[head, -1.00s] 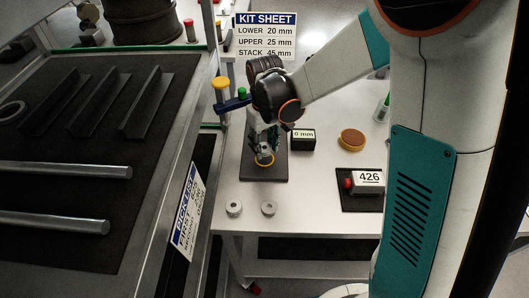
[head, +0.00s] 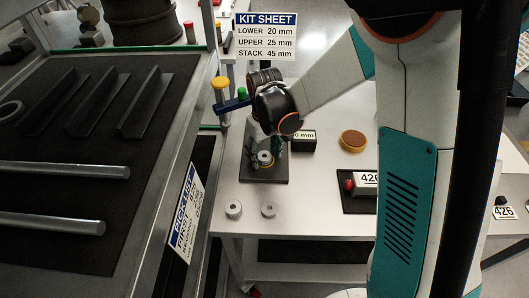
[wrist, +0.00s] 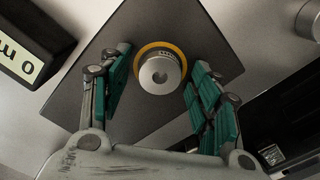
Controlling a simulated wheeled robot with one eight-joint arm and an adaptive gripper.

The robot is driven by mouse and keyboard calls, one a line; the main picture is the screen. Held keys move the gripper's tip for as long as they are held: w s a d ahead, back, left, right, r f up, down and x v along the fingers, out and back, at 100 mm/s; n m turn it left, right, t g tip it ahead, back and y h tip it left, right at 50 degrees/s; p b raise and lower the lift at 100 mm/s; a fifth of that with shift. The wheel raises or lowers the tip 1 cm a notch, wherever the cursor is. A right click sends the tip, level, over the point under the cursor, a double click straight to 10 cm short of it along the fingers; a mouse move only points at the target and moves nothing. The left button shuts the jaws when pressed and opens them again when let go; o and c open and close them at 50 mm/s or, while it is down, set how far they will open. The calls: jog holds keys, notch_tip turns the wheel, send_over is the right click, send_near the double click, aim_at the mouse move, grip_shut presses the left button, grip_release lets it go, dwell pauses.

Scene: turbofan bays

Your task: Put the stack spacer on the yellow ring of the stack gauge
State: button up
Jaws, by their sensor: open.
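The stack spacer, a small grey metal disc with a centre hole (wrist: 160,75), sits within the yellow ring (wrist: 149,46) of the stack gauge, whose dark square plate (wrist: 135,25) lies on the white table. In the head view the spacer (head: 265,157) also shows on the gauge plate (head: 265,177). My gripper (wrist: 160,92) is open, with a green-padded finger on either side of the spacer and visible gaps to both. In the head view my gripper (head: 268,148) is just behind and above the spacer, partly hiding the plate.
Two more grey spacers (head: 233,208) (head: 268,209) stand on the table's front edge. A black display box reading 0 mm (head: 303,141) stands right of the plate, with a brown round pad (head: 352,139) beyond it. A dark workbench (head: 90,150) with rods fills the left.

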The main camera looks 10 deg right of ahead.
aim_at(265, 155)
jog(key=shift+r, duration=0.15)
notch_tip(265, 155, up, 12)
jog(key=p, duration=0.4)
jog(key=s+d+r+m+t, duration=0.2)
jog(key=s+d+r, duration=0.3)
jog(key=s, duration=0.4)
jog(key=s+d+r+m+t, duration=0.2)
jog(key=s+d+r+t, duration=0.3)
jog(key=s, duration=0.4)
jog(key=shift+s+d+r+m, duration=0.2)
jog(key=shift+d+r+m, duration=0.15)
jog(key=shift+d, duration=0.25)
